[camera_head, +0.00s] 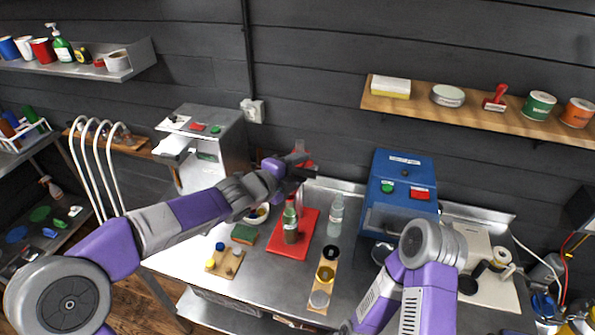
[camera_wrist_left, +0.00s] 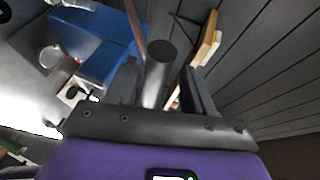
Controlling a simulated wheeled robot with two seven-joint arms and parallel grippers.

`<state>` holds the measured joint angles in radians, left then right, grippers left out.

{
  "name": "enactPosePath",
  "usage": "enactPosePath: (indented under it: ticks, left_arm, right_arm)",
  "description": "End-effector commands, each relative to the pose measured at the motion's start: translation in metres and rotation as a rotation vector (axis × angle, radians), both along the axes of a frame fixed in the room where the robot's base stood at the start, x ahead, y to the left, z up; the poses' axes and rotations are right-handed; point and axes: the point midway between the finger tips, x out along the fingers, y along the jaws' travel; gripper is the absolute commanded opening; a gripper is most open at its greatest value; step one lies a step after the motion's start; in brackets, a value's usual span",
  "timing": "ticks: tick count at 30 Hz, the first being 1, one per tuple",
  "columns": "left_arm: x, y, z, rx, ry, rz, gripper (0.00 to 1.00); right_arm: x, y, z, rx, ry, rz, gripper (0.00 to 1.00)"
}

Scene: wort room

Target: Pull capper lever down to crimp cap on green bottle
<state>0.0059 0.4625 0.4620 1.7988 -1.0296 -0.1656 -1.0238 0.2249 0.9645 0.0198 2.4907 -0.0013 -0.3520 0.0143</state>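The red capper stands on the steel table with a red base plate (camera_head: 291,247); its upper part (camera_head: 305,160) is partly hidden behind my left gripper. The green bottle (camera_head: 290,224) stands upright on the base; its cap is too small to make out. My left gripper (camera_head: 299,168) is up at the capper's top, above the bottle. In the left wrist view, a dark grey cylinder (camera_wrist_left: 158,72), seemingly the lever's grip, sits between my left fingers (camera_wrist_left: 165,90). The fingers are apart, with a gap beside the cylinder. My right arm shows, but its gripper does not.
A clear bottle (camera_head: 336,215) stands right of the base. A blue machine (camera_head: 403,187) is farther right. A green sponge (camera_head: 244,233), a bowl (camera_head: 257,215) and a wooden board (camera_head: 224,262) lie left. Another board (camera_head: 323,277) is in front.

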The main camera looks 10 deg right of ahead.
Motion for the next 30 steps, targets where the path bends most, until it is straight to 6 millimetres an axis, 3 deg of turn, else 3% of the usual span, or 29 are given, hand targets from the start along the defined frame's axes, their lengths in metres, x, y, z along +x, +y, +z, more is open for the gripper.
enactPosePath:
  ticks: [17, 30]
  left_arm:
    - [-0.001, 0.001, -0.001, 0.001, 0.002, 0.0, 0.48]
    - [-0.042, 0.045, 0.018, 0.002, 0.001, 0.004, 0.48]
  right_arm:
    - [0.0, 0.0, 0.0, 0.0, 0.0, 0.0, 0.48]
    - [0.0, 0.0, 0.017, 0.0, 0.0, 0.0, 0.48]
